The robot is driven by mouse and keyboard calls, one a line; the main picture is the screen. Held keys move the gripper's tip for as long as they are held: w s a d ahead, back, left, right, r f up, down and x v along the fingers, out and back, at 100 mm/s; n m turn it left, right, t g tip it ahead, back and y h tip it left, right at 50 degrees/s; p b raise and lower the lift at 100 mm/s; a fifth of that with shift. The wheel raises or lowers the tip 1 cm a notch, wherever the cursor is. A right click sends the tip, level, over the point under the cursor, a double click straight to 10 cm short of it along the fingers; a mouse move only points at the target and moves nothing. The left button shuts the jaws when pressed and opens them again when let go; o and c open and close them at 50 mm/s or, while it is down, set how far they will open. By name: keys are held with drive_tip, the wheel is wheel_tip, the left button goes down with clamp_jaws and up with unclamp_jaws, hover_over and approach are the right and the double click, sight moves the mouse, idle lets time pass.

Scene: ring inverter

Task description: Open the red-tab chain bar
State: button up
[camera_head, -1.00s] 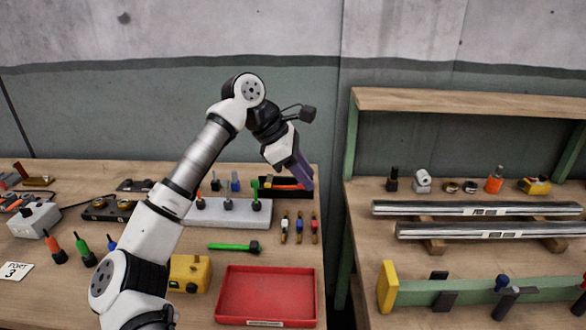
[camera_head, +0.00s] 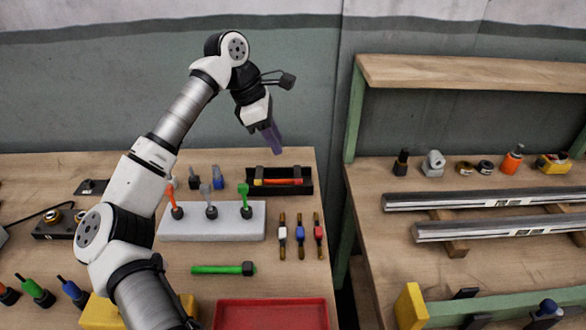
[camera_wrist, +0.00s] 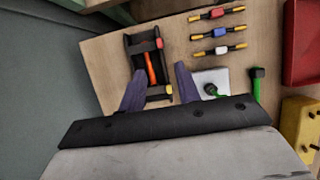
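Three small dark bars with yellowish ends and coloured middles lie side by side on the left bench. The red-tab bar (camera_head: 318,235) is the rightmost, beside the blue one (camera_head: 300,235) and the white one (camera_head: 283,234). In the wrist view the red-tab bar (camera_wrist: 217,14) is the topmost of the three, ahead and right of the fingers. My gripper (camera_head: 274,150) hangs above the back of the bench, apart from the bars. Its purple fingers (camera_wrist: 158,84) are spread, with nothing held between them. A black holder with an orange-red rod (camera_head: 278,182) lies below.
A white block (camera_head: 212,221) with upright coloured tools stands left of the bars. A green tool (camera_head: 222,269) and a red tray (camera_head: 270,316) lie nearer. The right bench (camera_head: 400,260) carries long metal bars; a gap separates the benches. Bare wood surrounds the bars.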

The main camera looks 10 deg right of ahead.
sight(297, 180)
drive_tip(key=p+x, duration=0.2)
drive_tip(key=x, duration=0.9)
drive_tip(key=shift+d+f+p, duration=0.2)
drive_tip(key=shift+f+p, duration=0.1)
drive_tip(key=shift+p, duration=0.05)
drive_tip(key=shift+c, duration=0.2)
clamp_jaws()
